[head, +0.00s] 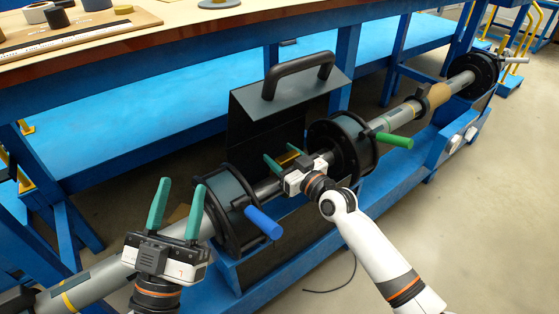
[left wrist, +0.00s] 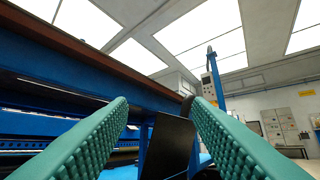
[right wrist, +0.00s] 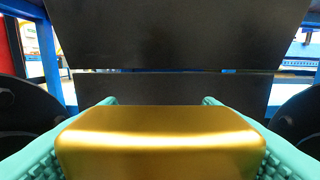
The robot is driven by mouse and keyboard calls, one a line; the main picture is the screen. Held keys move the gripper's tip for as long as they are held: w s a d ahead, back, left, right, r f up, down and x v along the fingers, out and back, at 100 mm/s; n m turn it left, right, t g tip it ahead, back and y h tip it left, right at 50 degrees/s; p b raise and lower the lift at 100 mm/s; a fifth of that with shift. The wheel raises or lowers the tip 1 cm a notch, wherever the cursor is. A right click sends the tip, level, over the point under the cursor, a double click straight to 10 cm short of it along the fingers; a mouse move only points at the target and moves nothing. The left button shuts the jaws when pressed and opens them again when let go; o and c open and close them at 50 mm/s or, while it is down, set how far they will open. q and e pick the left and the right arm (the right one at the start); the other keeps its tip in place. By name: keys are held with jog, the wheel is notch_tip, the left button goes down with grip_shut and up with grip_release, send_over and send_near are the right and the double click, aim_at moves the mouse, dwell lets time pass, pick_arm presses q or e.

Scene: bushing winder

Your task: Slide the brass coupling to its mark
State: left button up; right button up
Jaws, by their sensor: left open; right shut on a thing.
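The brass coupling (head: 289,158) sits on the grey bar between the two dark round flanged drums, mostly hidden by my right gripper in the head view. In the right wrist view the shiny gold coupling (right wrist: 160,143) fills the space between the teal fingers. My right gripper (head: 287,160) is shut on it. I cannot make out which marking is the coupling's mark.
The left drum has a blue handle (head: 263,222) and the right drum a green handle (head: 394,140). A black cover with a handle (head: 297,72) stands behind the bar. A blue workbench (head: 160,115) runs along the back. Grey floor (head: 480,230) is open at lower right.

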jog(key=shift+w+d, duration=0.1)
jog(key=shift+d, duration=0.15)
jog(key=o, duration=1.4)
jog(key=shift+d, duration=0.1)
pick_arm(q)
jog(key=shift+d, duration=0.1)
pick_arm(e)
jog(key=p+v, duration=0.2)
jog(key=v, duration=0.3)
jog(key=p+v, duration=0.1)
jog(key=v, duration=0.4)
jog(key=shift+s+d, duration=0.2)
jog(key=shift+s, duration=0.15)
pick_arm(q)
notch_tip(320, 180, down, 11)
jog(key=w+a+g+y, duration=0.1)
jog(key=w+g+y, duration=0.1)
jog(key=g, duration=0.6)
jog(key=shift+w+y, duration=0.2)
jog(key=shift+y, duration=0.2)
pick_arm(e)
jog(key=shift+s+d, duration=0.3)
jog(key=shift+s, duration=0.15)
pick_arm(q)
jog(key=shift+a+r, duration=0.1)
